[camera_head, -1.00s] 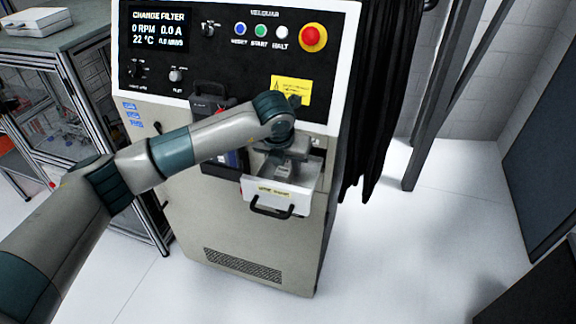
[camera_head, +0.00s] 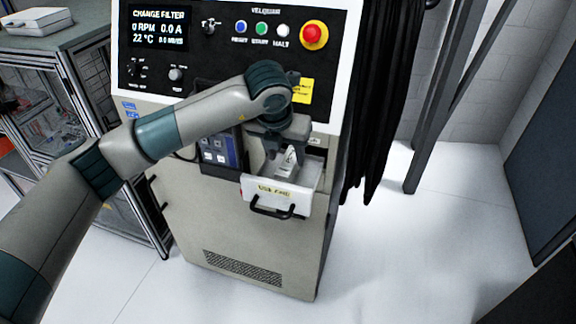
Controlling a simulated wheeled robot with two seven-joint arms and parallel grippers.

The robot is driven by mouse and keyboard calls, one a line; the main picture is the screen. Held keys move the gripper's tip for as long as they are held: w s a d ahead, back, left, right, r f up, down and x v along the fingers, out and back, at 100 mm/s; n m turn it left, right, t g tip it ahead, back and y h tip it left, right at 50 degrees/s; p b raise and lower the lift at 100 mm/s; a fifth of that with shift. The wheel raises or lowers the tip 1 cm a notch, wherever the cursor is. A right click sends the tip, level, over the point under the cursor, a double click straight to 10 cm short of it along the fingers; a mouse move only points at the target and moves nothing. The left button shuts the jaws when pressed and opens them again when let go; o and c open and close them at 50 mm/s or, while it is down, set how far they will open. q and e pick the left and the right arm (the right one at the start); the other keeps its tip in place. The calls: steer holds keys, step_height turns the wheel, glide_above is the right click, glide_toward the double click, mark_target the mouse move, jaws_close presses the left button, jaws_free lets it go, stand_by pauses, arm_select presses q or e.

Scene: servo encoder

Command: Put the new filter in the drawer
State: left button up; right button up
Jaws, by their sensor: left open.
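The drawer (camera_head: 277,193) is a white-fronted box with a black handle, pulled out from the front of the beige machine. A small pale, whitish object, perhaps the new filter (camera_head: 288,160), shows inside the drawer under my left gripper. My left gripper (camera_head: 284,157) points down over the open drawer, with its fingers apart. The gripper and arm hide part of the drawer's inside, so I cannot tell whether the object touches a finger. My right gripper is not in view.
The machine's black panel (camera_head: 200,60) has a screen reading CHANGE FILTER and a red stop button (camera_head: 314,34). A dark recess with a blue-faced unit (camera_head: 217,150) is left of the drawer. A glass-sided cabinet (camera_head: 40,85) stands left; black curtain (camera_head: 375,100) hangs right.

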arm_select(q)
steer(key=b+v, duration=0.1)
steer(key=v, duration=0.5)
steer(key=shift+f, duration=0.1)
stand_by(0.7)
stand_by(0.5)
